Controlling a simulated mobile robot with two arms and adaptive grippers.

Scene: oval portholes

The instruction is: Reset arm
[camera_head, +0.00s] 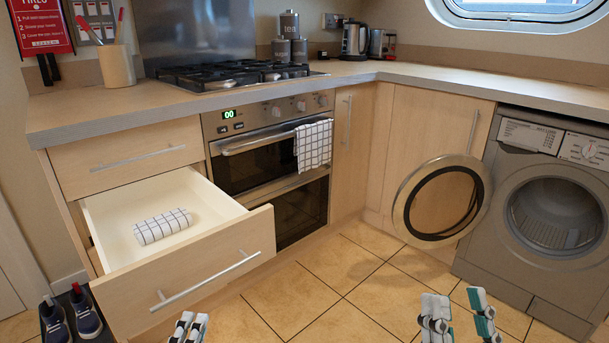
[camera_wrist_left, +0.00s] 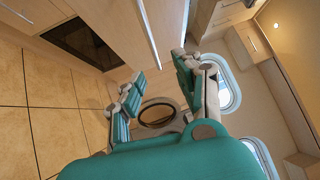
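My left gripper (camera_head: 189,324) is at the bottom edge of the head view, in front of the open drawer (camera_head: 215,260). In the left wrist view the left gripper (camera_wrist_left: 158,72) has its fingers apart with nothing between them. My right gripper (camera_head: 459,312) is low at the bottom right, over the floor, with its fingers apart and empty. A rolled white checked cloth (camera_head: 162,226) lies inside the drawer, apart from both grippers.
The washing machine (camera_head: 547,205) stands at the right with its round door (camera_head: 440,201) swung open to the left. An oven (camera_head: 272,160) has a checked towel (camera_head: 313,145) on its handle. Shoes (camera_head: 72,314) are at the lower left. Tiled floor (camera_head: 340,275) is clear in the middle.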

